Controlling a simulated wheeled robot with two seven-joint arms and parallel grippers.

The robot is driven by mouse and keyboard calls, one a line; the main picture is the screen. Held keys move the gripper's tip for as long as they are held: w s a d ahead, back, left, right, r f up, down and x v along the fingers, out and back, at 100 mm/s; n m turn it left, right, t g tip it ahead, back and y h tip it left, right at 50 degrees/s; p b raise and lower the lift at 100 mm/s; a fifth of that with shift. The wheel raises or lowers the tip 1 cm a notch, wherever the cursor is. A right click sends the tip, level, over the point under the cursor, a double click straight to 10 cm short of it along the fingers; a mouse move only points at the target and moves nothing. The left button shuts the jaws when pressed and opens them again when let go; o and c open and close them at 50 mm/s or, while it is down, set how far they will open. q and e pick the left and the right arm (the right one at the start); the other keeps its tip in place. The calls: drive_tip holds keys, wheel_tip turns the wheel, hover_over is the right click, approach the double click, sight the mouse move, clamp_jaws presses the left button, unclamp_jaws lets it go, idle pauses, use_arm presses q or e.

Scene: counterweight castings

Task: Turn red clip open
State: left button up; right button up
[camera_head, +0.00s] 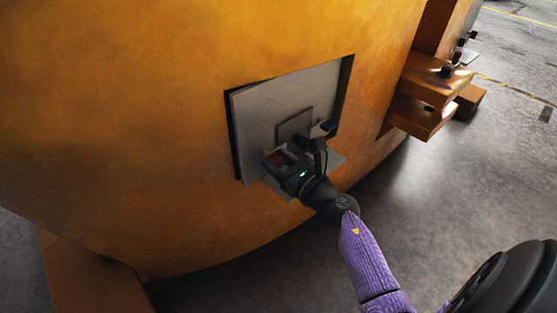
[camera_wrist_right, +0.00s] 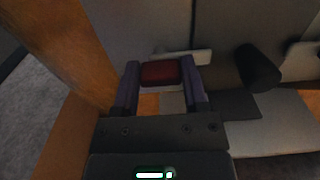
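The red clip (camera_wrist_right: 160,73) is a small dark red block in front of a grey panel (camera_head: 255,110) set into the big orange casting. My right gripper (camera_head: 279,157) is at the panel's lower part, with its purple fingers on either side of the clip. In the right wrist view the right gripper (camera_wrist_right: 160,80) has the clip between its fingertips, and the clip fills the gap with no clear space at either side. The fingers cover the clip's ends. My left gripper is not in view.
The orange casting (camera_head: 120,110) curves around the panel. A dark cylindrical knob (camera_wrist_right: 259,68) sticks out right of the clip. Pale plates lie below and beside it. Orange brackets (camera_head: 435,80) jut out at the right. Grey floor (camera_head: 460,170) is open at the right.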

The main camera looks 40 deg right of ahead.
clamp_jaws()
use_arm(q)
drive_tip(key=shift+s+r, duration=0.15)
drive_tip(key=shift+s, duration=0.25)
